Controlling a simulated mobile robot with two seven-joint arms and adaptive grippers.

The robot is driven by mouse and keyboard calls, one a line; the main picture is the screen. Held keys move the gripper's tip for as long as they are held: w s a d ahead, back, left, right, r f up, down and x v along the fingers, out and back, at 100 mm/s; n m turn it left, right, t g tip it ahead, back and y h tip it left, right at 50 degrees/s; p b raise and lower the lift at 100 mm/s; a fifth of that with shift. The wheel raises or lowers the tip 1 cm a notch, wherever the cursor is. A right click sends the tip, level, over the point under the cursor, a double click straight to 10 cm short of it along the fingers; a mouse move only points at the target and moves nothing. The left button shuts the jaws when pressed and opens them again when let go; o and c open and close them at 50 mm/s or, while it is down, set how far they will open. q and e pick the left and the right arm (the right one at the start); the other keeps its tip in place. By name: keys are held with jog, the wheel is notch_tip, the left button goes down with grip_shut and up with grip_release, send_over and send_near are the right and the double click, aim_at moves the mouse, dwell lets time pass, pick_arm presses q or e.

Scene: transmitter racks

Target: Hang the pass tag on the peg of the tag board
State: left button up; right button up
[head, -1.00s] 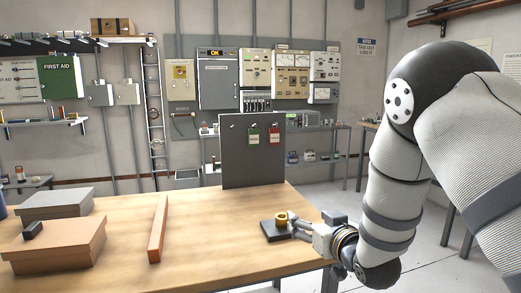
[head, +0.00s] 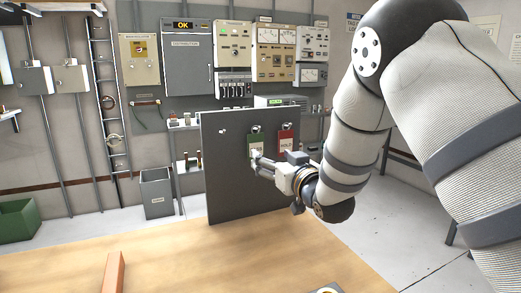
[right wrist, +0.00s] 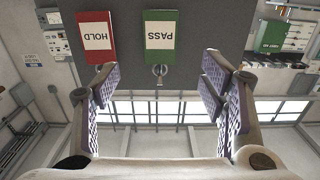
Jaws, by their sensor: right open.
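The dark grey tag board (head: 228,180) stands upright on the far part of the workbench. The green pass tag (head: 256,140) hangs on it, left of the red hold tag (head: 286,138). A small light peg (head: 223,131) shows bare on the board's left. My right gripper (head: 258,160) is open just in front of the pass tag's lower part. In the right wrist view, which is upside down, the pass tag (right wrist: 161,38) and its ring show between the spread fingers, with nothing gripped. Whether a finger touches the tag is unclear. My left gripper is not in view.
The wooden workbench (head: 215,255) is bare in front of the board. An orange-brown bar (head: 113,272) lies at its near left. Part of a dark-based object with a yellow ring (head: 326,290) shows at the bottom edge. A grey bin (head: 157,192) stands behind, on the floor.

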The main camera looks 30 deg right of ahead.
aim_at(257, 144)
jog(key=w, duration=0.3)
jog(key=w+b, duration=0.1)
jog(key=w, duration=0.5)
jog(key=shift+w+d+f+b, duration=0.25)
jog(key=shift+w+b, duration=0.05)
jog(key=shift+b, duration=0.1)
jog(key=shift+w+r, duration=0.1)
jog(key=shift+w, duration=0.05)
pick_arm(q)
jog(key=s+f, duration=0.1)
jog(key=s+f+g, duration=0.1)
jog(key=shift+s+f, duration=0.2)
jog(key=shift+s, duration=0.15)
pick_arm(e)
jog(key=shift+r, duration=0.15)
jog(key=c, duration=1.2)
jog(key=shift+r, duration=0.35)
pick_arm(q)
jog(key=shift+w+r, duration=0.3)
pick_arm(e)
jog(key=shift+f, duration=0.1)
jog(key=shift+s+p, duration=0.65)
jog(key=shift+s, duration=0.15)
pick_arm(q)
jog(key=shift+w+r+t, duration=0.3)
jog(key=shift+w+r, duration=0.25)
